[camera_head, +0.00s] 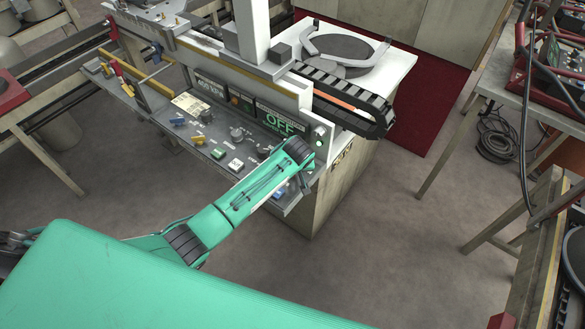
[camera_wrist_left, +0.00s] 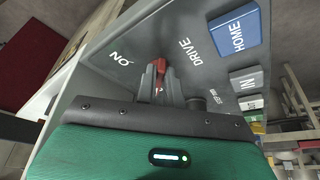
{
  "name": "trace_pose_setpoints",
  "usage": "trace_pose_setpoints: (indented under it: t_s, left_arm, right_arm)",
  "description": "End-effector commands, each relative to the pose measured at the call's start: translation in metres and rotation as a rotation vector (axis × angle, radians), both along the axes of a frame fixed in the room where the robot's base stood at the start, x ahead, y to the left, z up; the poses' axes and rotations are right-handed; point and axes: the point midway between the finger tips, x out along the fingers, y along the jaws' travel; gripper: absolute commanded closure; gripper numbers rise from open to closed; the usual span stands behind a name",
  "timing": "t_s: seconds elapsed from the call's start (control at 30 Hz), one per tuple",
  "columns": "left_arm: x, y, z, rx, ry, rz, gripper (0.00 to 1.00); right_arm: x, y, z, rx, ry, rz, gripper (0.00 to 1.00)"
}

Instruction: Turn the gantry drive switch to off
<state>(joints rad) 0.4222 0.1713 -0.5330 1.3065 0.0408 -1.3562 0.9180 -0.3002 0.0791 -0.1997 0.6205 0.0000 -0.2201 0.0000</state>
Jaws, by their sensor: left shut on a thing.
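In the head view my green left arm (camera_head: 240,198) reaches to the right end of the panel and hides the switch. A dark display (camera_head: 280,124) above the panel reads OFF in green letters. My right gripper is not in view.
A blue HOME button (camera_wrist_left: 234,36) is close to the right of the switch in the wrist view. Several other knobs and buttons line the panel. A black cable chain (camera_head: 345,100) runs above its right end.

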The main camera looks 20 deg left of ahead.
Motion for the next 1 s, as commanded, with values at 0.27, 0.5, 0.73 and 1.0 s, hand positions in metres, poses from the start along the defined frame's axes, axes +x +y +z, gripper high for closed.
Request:
trace_pose_setpoints:
  t_s: [0.27, 0.5, 0.73, 1.0]
  left_arm:
    - [0.0013, 0.0002, 0.0011, 0.001, -0.003, 0.019, 1.00]
    - [0.0014, 0.0002, 0.0012, 0.000, -0.003, 0.019, 1.00]
    - [0.0010, 0.0000, 0.0008, 0.000, -0.002, 0.018, 0.69]
    - [-0.0002, -0.0012, 0.0035, -0.001, -0.003, 0.018, 0.69]
  right_arm:
    - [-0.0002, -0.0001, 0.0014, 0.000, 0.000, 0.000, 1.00]
    - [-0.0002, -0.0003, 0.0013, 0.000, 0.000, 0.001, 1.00]
    - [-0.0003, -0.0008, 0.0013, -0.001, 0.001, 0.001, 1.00]
    - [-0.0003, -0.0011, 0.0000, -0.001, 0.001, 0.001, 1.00]
